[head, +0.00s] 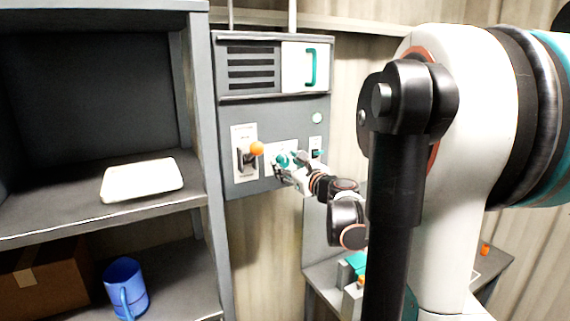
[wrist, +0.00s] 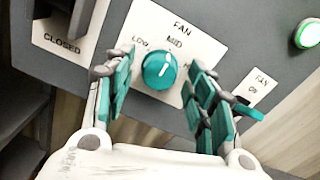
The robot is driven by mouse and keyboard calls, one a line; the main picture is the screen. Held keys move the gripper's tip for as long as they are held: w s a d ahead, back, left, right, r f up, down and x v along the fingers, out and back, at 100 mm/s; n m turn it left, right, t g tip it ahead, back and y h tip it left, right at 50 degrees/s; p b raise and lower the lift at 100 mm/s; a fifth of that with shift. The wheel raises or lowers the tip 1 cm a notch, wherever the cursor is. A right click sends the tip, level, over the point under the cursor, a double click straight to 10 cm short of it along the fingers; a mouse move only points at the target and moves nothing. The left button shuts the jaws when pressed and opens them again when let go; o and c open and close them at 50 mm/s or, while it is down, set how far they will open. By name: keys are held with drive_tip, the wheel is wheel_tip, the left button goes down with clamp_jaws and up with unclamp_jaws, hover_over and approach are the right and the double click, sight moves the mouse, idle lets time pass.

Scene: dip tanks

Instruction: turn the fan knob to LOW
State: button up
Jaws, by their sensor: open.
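The fan knob (wrist: 159,69) is a round teal dial on a white plate marked FAN (wrist: 205,45), with LOW at upper left and MID above. Its white pointer line points up and slightly right, towards MID. A further label at the right is mostly hidden by a finger. My gripper (wrist: 161,78) is open, with teal-padded fingers on either side of the knob and a visible gap at each side. In the head view my gripper (head: 291,172) is at the grey panel (head: 280,110), partly covering the knob plate.
Left of the plate is a lever with an orange ball (head: 257,149), its plate reading CLOSED. Right are a FAN ON switch (wrist: 249,112), close to the right finger, and a green light (wrist: 308,33).

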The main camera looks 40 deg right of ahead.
drive_tip(key=c, duration=1.1)
drive_tip(key=shift+n, duration=0.3)
drive_tip(key=n+b, duration=0.3)
drive_tip(key=n, duration=0.2)
drive_tip(key=shift+f, duration=0.1)
drive_tip(key=n+b, duration=0.2)
drive_tip(key=n, duration=0.4)
drive_tip(key=shift+a, duration=0.1)
drive_tip(key=o, duration=1.1)
